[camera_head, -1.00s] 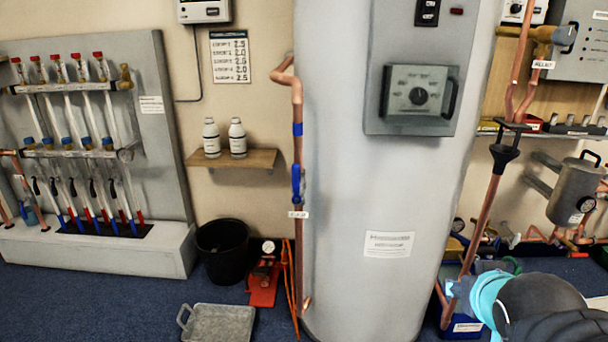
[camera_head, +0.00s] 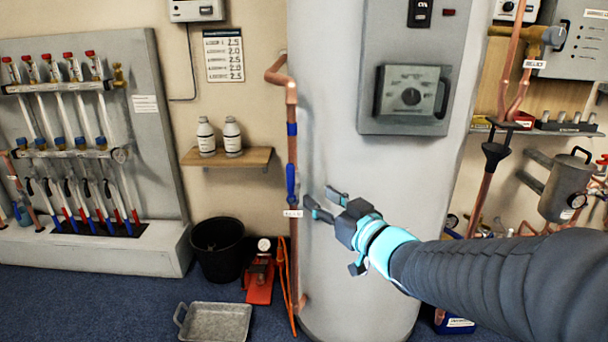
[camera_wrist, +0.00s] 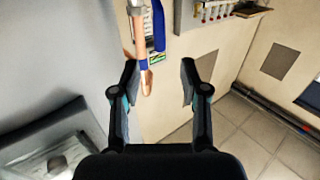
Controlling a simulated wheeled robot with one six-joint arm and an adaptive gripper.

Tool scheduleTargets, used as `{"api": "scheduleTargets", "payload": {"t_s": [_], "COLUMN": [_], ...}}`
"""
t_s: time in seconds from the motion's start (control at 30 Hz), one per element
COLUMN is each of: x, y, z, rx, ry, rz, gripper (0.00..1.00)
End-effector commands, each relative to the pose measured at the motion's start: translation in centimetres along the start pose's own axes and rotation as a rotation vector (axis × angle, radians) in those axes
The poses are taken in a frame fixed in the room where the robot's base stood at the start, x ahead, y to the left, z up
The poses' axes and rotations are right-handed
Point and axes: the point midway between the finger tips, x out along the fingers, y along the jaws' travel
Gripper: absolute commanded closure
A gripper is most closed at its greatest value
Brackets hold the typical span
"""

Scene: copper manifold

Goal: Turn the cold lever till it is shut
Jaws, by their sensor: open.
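The blue lever (camera_head: 291,183) is on the vertical copper pipe (camera_head: 293,240) at the left side of the big grey cylinder. It points along the pipe, just above a small white tag (camera_head: 292,213) whose text is too small to read. In the wrist view the blue lever (camera_wrist: 158,27) lies beside the copper pipe (camera_wrist: 141,45), ahead of the fingers. My gripper (camera_head: 319,200) is just right of the lever in the head view, apart from it. Its fingers are spread and empty, as the wrist view of my gripper (camera_wrist: 159,75) also shows.
The grey cylinder (camera_head: 345,250) stands close behind my gripper. A shelf with two white bottles (camera_head: 230,157), a black bucket (camera_head: 218,250), a red pump (camera_head: 260,280) and a grey tray (camera_head: 216,322) are to the left. Open blue floor lies at the lower left.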

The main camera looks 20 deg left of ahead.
Motion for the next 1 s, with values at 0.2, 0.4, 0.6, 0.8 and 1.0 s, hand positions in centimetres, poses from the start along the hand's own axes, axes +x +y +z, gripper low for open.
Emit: {"api": "scheduleTargets", "payload": {"t_s": [0.2, 0.4, 0.6, 0.8, 1.0], "x": [4.0, 7.7, 10.6, 12.1, 12.4], "y": [-0.1, 0.0, 0.0, 0.1, 0.1], "z": [0.1, 0.1, 0.0, 0.1, 0.1], "rx": [0.002, 0.001, 0.000, 0.000, 0.000], "ry": [-0.003, -0.003, -0.002, -0.002, -0.002], "rz": [-0.001, 0.000, 0.001, 0.003, 0.003], "gripper": [0.56, 0.56, 0.56, 0.56, 0.56]}}
